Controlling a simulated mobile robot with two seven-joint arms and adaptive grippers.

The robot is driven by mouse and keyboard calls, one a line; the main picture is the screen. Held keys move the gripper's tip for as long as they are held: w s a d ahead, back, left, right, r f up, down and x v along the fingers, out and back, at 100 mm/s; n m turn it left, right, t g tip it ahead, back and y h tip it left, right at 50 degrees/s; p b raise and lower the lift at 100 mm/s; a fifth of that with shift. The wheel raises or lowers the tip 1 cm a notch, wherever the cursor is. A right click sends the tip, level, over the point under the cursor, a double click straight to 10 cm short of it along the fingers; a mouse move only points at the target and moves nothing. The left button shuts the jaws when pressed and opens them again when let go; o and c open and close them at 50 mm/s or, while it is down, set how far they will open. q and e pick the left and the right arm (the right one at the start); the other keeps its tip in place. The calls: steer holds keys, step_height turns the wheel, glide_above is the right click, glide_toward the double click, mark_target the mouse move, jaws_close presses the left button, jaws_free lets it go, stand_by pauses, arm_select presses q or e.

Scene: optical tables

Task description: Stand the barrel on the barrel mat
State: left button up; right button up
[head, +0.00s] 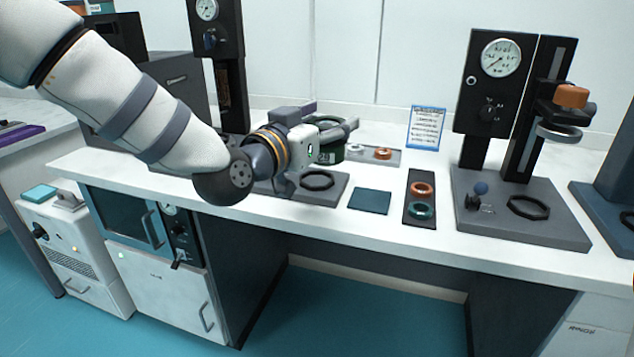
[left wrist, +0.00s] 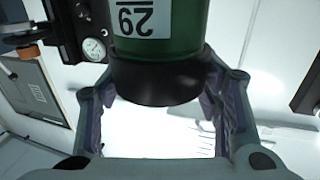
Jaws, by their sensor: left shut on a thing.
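My left gripper (head: 335,132) is shut on a dark green barrel (head: 331,154). In the left wrist view the barrel (left wrist: 160,50) has a black end band and a white label reading 29, upside down in the picture, and sits between the two fingers (left wrist: 160,95). The gripper hides much of the barrel in the head view, where it looks roughly upright. A flat teal square mat (head: 369,202), likely the barrel mat, lies bare on the bench, nearer the front edge and to the right of the barrel. My right gripper is not in view.
A dark tray with an orange ring and a teal ring (head: 421,198) lies right of the mat. A grey base with a black ring (head: 318,180) lies left of it. A gauge stand (head: 520,210) stands farther right. A blue-edged sign (head: 426,128) stands behind.

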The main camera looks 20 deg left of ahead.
arm_select(q)
steer(key=w+a+f+b, duration=0.1)
steer(key=w+f, duration=0.2)
steer(key=w, duration=0.1)
steer(key=w+a+f, duration=0.2)
steer(key=w+f, duration=0.1)
steer(key=w, duration=0.1)
steer(key=w+a+f+b, duration=0.1)
steer(key=w+a+f, duration=0.1)
steer(key=w+f, duration=0.1)
steer(key=shift+w+a+f+b, duration=0.15)
steer(key=shift+w+f+b, duration=0.2)
steer(key=shift+w, duration=0.35)
steer(key=f, duration=0.2)
steer(key=shift+w+a+f, duration=0.1)
steer(key=shift+w+f, duration=0.1)
steer(key=shift+f, duration=0.35)
steer(key=shift+c, duration=0.8)
steer(key=shift+r, duration=0.15)
jaws_close()
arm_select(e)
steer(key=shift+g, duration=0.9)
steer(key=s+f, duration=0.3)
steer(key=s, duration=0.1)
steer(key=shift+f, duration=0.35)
arm_select(q)
steer(key=o, duration=1.8)
jaws_free()
steer(key=shift+f, duration=0.25)
